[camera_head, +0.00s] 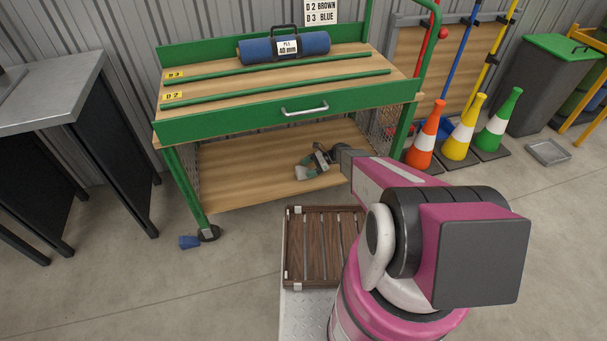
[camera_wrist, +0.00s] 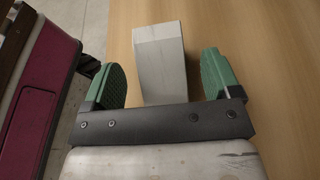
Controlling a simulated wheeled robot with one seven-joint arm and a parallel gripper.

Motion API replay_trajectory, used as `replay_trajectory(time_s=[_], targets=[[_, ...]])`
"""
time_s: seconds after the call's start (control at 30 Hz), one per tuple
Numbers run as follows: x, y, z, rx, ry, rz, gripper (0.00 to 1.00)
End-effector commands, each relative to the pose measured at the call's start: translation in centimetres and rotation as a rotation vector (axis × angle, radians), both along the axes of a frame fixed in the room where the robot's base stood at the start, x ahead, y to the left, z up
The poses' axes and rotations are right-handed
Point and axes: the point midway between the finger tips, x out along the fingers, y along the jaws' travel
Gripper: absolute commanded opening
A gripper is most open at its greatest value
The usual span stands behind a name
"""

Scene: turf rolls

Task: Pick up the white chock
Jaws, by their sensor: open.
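The white chock (camera_wrist: 160,60) is a pale block on a wooden surface in the wrist view. My gripper (camera_wrist: 160,78) is open, with one green finger pad on each side of the chock's near part. Gaps show between the chock and both pads. In the head view my gripper (camera_head: 316,162) is over the lower wooden shelf of the green cart, and a small pale piece beside it is too small to identify surely. The chock's near end is partly hidden by the gripper's dark crossbar.
The green cart (camera_head: 240,127) holds a blue roll (camera_head: 312,44) on top. A blue block (camera_head: 189,241) lies by its front left caster. A slatted brown crate (camera_head: 303,250) is in front. Cones (camera_head: 459,130) stand right; a grey table (camera_head: 45,95) stands left.

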Motion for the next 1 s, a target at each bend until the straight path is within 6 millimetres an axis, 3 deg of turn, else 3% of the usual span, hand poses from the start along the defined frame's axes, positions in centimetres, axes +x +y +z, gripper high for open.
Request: replay_trajectory(time_s=[0.17,0.4,0.47,0.6,1.0], targets=[[-0.6,2.1,-0.9,0.000,-0.001,0.000,0.83],[-0.6,2.3,-1.0,0.000,-0.001,-0.001,0.83],[-0.6,2.3,-1.0,0.000,-0.001,-0.001,0.67],[-0.6,2.3,-1.0,0.000,-0.001,-0.001,0.22],[-0.7,2.3,-0.5,0.000,-0.001,-0.001,0.22]])
